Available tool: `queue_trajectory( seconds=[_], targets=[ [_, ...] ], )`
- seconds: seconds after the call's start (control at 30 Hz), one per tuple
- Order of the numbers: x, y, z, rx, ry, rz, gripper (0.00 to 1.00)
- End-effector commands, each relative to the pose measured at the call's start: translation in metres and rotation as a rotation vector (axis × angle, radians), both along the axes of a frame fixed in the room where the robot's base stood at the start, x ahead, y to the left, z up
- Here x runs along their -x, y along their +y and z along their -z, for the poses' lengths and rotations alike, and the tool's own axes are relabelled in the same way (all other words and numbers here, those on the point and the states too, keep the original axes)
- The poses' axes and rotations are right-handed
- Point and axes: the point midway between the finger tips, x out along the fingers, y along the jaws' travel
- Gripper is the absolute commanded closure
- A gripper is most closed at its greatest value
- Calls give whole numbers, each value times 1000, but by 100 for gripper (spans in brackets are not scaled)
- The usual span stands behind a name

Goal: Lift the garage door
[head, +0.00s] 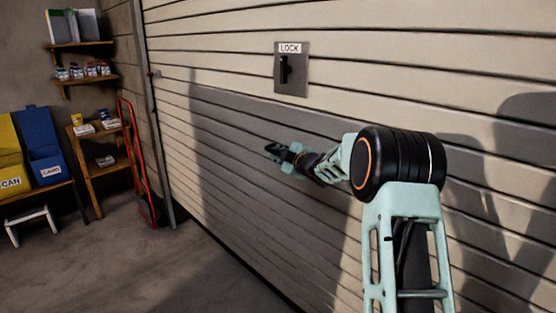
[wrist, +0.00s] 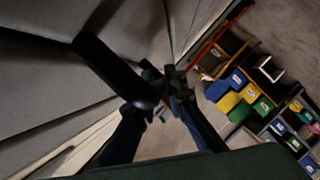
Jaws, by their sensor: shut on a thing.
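The garage door (head: 230,45) is a wide wall of pale horizontal slats. Its visible lower edge is down at the floor. A grey plate labelled LOCK with a dark lever (head: 285,70) sits on the door, above my gripper. My gripper (head: 272,150) is at the door's face, below and a little left of the lock plate. In the wrist view my gripper (wrist: 163,90) is shut on a dark bar-shaped handle (wrist: 110,63) that stands off the slats. The handle's far part is hidden by the fingers.
A red hand truck (head: 136,155) stands left of the door by its side rail (head: 152,110). Further left are a wooden shelf unit (head: 92,165), blue and yellow bins (head: 42,150) and a small white stool (head: 32,220). The floor before the door is clear.

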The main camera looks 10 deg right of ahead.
Motion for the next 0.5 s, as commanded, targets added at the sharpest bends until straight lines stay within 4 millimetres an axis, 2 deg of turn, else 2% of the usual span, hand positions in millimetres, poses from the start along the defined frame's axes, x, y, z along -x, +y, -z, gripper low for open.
queue_trajectory(
  seconds=[0.03,0.1,0.3,0.5],
  targets=[
    [-2,1,-26,-3,-17,-2,100],
    [-2,0,-34,-3,-16,-2,100],
    [-2,0,-50,-3,-15,-2,100],
    [-2,0,-53,-2,-14,-1,100]
  ],
)
